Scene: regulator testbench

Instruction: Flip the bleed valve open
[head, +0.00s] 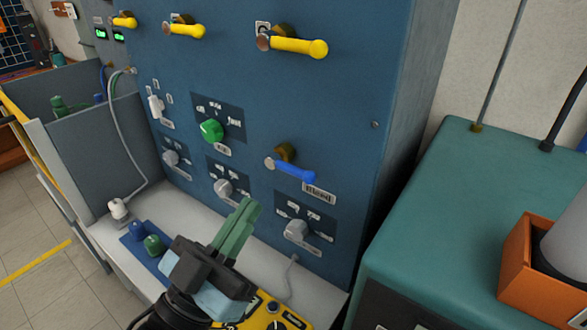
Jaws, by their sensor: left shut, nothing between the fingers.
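The bleed valve has a blue lever (292,170) on the blue panel, right of centre, above a label reading "Bleed". The lever points right and slightly down from its brass-coloured body (285,152). My left gripper (246,210) is in front of the lower panel, below and left of the blue lever and apart from it. Its green fingers are together with nothing between them. The whole lever is in clear view. My right gripper is not in the picture.
Yellow levers (298,45) line the panel's top. A green knob (211,130) and grey knobs (297,230) sit around the blue lever. A teal cabinet (478,190) with an orange box (530,262) stands at the right. A yellow device (268,312) lies below the gripper.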

